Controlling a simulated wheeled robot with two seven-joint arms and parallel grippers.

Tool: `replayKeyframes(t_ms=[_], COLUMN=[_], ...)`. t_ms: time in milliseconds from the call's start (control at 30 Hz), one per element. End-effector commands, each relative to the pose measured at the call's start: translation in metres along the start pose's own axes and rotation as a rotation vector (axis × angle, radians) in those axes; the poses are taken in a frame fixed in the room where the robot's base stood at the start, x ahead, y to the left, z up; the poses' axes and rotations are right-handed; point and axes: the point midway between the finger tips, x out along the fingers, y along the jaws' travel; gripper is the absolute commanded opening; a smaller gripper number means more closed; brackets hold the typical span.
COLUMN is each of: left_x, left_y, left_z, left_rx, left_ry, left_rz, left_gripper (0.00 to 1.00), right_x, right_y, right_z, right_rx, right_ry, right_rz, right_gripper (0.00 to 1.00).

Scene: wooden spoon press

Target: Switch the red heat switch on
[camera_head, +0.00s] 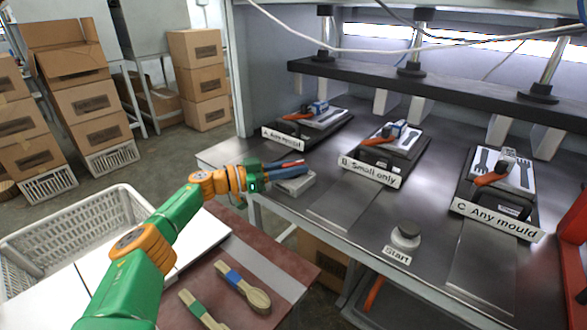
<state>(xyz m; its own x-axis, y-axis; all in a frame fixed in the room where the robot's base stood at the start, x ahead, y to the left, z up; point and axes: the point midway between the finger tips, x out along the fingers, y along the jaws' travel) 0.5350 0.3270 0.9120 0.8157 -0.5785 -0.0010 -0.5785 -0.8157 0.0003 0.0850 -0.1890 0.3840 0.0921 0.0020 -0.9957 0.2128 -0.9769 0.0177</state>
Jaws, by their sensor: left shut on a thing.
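A small pale grey box (297,187) sits at the left front of the metal bench. A red piece (293,162), which looks like the red heat switch, shows just above it, between or beside my fingers. My left gripper (287,170) reaches in from the left over this box and is shut on the red switch. The fingers hide most of the switch, so I cannot tell its position. My right gripper is not in view.
Three mould stations stand behind, labelled A (283,138), B "Small only" (370,172) and C "Any mould" (496,219). A Start button (405,236) is at the front. Wooden spoons (243,288) lie on the brown mat (262,232). A white basket (100,210) is left.

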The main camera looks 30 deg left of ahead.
Motion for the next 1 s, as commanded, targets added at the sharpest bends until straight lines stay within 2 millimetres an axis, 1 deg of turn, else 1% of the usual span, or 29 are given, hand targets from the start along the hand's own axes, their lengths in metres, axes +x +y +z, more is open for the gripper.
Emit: replayKeyframes(t_ms=[33, 67, 100, 133, 167, 467, 567, 700, 800, 900, 1000], left_x=[0.000, 0.000, 0.001, 0.001, 0.001, -0.002, -0.019, -0.050, -0.064, -0.070, -0.070], left_y=[0.001, 0.001, 0.001, 0.001, 0.001, 0.000, 0.000, 0.000, 0.000, 0.000, 0.000], left_z=[-0.001, -0.001, -0.001, -0.001, -0.001, 0.000, 0.001, 0.002, 0.002, 0.000, -0.001], left_rx=[0.000, 0.000, 0.000, 0.000, 0.000, 0.000, 0.001, 0.001, 0.000, 0.001, 0.001], left_ry=[0.003, 0.003, 0.003, 0.003, 0.003, 0.001, -0.002, -0.004, -0.001, 0.002, 0.003], left_rz=[0.002, 0.002, 0.002, 0.002, 0.002, 0.000, -0.001, -0.001, 0.000, 0.002, 0.002], left_gripper=[0.00, 0.27, 0.38, 0.46, 0.51, 0.51, 0.51, 0.51, 0.51, 0.51, 0.51], right_x=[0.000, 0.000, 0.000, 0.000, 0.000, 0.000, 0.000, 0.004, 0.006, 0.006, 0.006], right_y=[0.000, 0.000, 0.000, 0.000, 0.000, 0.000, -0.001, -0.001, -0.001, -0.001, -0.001], right_z=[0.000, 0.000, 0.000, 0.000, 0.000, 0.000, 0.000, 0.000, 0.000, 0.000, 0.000], right_rx=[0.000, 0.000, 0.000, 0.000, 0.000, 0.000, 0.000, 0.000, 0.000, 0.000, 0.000], right_ry=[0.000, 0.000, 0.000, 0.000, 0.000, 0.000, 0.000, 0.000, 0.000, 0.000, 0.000], right_rz=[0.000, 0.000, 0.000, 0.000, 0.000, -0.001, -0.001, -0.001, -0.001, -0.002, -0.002], right_gripper=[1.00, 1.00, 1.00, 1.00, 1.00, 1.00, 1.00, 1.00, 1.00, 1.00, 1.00])
